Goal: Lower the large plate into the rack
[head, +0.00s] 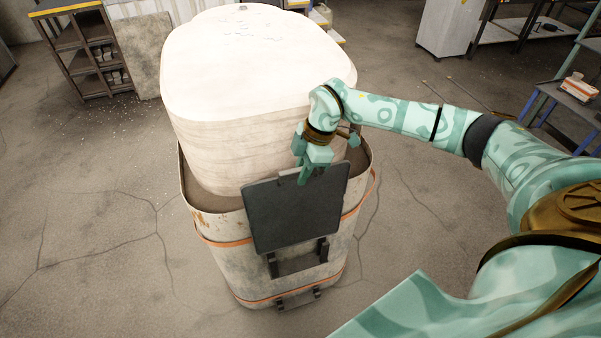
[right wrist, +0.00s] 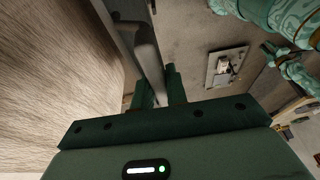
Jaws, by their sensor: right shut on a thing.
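The large plate (head: 295,212) is a dark, flat, nearly square panel. It stands close to upright, slightly tilted in the picture, in front of the container's near wall. My right gripper (head: 304,174) is shut on the plate's top edge from above. In the right wrist view, the fingers (right wrist: 161,88) close at a grey bar-like part (right wrist: 150,55) at the plate's top. The rack (head: 298,262), a dark bracket with two uprights, is on the container's front just below the plate. The plate overlaps the bracket's top, and I cannot tell whether they touch. My left gripper does not show.
A worn, round-cornered container (head: 226,262) with orange bands holds a big pale block (head: 250,75) rising above its rim, close beside my right gripper. A second dark bracket (head: 297,298) sits lower on the front. Cracked floor (head: 100,230) around the container is mostly clear.

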